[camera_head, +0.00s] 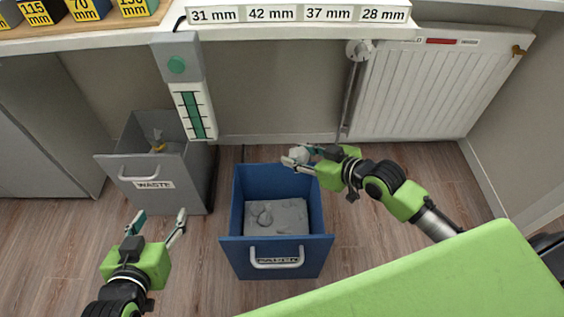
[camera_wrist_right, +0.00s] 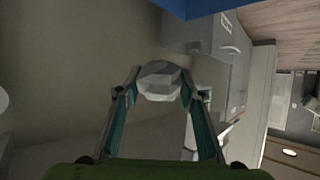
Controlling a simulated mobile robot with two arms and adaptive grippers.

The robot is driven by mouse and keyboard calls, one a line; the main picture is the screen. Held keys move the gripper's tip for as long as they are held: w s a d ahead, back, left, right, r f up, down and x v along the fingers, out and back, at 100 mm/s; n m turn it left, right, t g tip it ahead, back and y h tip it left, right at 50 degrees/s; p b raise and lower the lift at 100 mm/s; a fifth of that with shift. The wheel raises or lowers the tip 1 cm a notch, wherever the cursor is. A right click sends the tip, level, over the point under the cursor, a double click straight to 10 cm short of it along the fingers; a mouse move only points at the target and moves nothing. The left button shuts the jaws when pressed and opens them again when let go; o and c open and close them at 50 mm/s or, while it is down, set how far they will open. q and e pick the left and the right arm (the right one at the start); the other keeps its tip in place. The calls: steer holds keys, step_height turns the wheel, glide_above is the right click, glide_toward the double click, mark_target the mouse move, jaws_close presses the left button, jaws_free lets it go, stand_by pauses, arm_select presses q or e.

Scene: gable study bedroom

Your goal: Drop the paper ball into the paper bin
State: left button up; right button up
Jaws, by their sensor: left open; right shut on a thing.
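The white crumpled paper ball (camera_wrist_right: 159,81) is between the fingertips of my right gripper (camera_wrist_right: 160,88), which is shut on it. In the head view the ball (camera_head: 299,154) shows at the tip of my right gripper (camera_head: 300,158), above the back right rim of the blue paper bin. The blue paper bin (camera_head: 276,255) stands open on the floor, with a handle and a label at its front and grey crumpled content inside. My left gripper (camera_head: 160,222) is open and empty, left of the blue bin and in front of the grey waste bin.
The grey waste bin (camera_head: 138,168) stands open to the left, with some content inside. A white desk edge (camera_head: 300,32) with measurement labels runs above. A radiator (camera_head: 430,85) is on the wall at right. A bright green surface (camera_head: 440,275) fills the lower right.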

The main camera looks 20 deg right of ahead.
steer(key=shift+s+a+f+p, duration=0.1)
steer(key=shift+a+f+p, duration=0.2)
steer(key=shift+a+p, duration=0.2)
steer(key=shift+s+a+f+p, duration=0.1)
steer(key=shift+a+f+p, duration=0.2)
steer(key=shift+a+p, duration=0.2)
arm_select(q)
steer(key=s+a+f+g+y+p, duration=0.1)
steer(key=s+a+f+g, duration=0.25)
steer(key=s, duration=0.35)
steer(key=s+a+f+g+y+p, duration=0.1)
steer(key=s+a+f+g, duration=0.1)
steer(key=s+f+g, duration=0.45)
steer(key=w+d+r+t+h+b, duration=0.1)
steer(key=w+d+r+t+b, duration=0.2)
steer(key=w+r+t, duration=0.3)
steer(key=w+d+r+t+h+b, duration=0.1)
steer(key=w+d+r+t+b, duration=0.2)
steer(key=w+r+t, duration=0.3)
steer(key=shift+w+d+r+t+h+b, duration=0.3)
steer(key=shift+w+r+h+b, duration=0.15)
steer(key=shift+w+r, duration=1.2)
arm_select(e)
steer(key=s+a+f, duration=0.1)
steer(key=a+f, duration=0.2)
steer(key=f, duration=0.5)
arm_select(q)
steer(key=shift+w+f, duration=0.1)
arm_select(e)
steer(key=shift+s, duration=0.1)
